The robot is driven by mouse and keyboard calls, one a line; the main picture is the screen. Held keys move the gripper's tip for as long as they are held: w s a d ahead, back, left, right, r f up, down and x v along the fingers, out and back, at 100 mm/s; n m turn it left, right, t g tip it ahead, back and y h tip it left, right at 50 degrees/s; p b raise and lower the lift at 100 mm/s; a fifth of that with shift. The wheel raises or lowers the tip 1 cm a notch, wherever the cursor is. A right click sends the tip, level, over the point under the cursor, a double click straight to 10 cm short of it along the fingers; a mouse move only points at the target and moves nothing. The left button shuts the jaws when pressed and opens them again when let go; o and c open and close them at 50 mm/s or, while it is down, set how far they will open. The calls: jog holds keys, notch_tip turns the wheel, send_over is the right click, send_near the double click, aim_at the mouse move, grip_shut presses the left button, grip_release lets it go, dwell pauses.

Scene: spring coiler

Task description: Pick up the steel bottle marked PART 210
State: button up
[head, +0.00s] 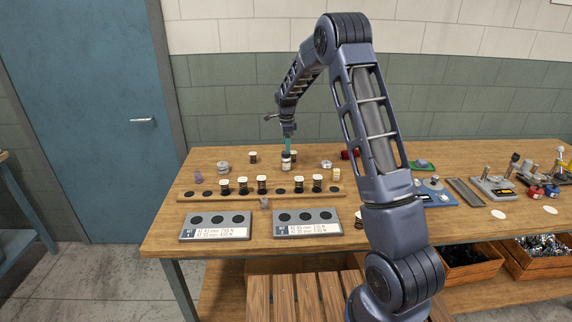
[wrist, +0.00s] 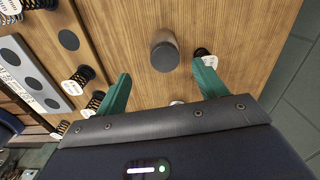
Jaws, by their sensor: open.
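A small bottle (head: 286,161) with a pale label band stands upright behind the spring rail in the head view; its marking is too small to read. In the wrist view a grey-brown cylinder (wrist: 165,56) with a dark round top stands ahead of my fingers; it appears to be this same bottle. My gripper (head: 288,146) points down just above the bottle in the head view. Its two green fingers (wrist: 163,82) are open, with nothing between the tips. In the wrist view the cylinder lies between the finger directions, apart from both.
A spring with a white tag (wrist: 203,54) stands close to the right finger. The wooden rail (head: 210,196) carries several springs. Two grey plates with dark discs lie in front, one at left (head: 189,229). A purple item (head: 198,177) and a metal piece (head: 223,168) stand left.

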aim_at(286, 157)
notch_tip(286, 157, down, 3)
jog(key=shift+f, duration=0.2)
jog(key=shift+w+f, duration=0.2)
jog(key=shift+f, duration=1.15)
jog(key=shift+w+f, duration=0.15)
jog(key=shift+f, duration=1.15)
jog(key=c, duration=1.2)
jog(key=shift+r, duration=0.15)
jog(key=shift+c, duration=0.2)
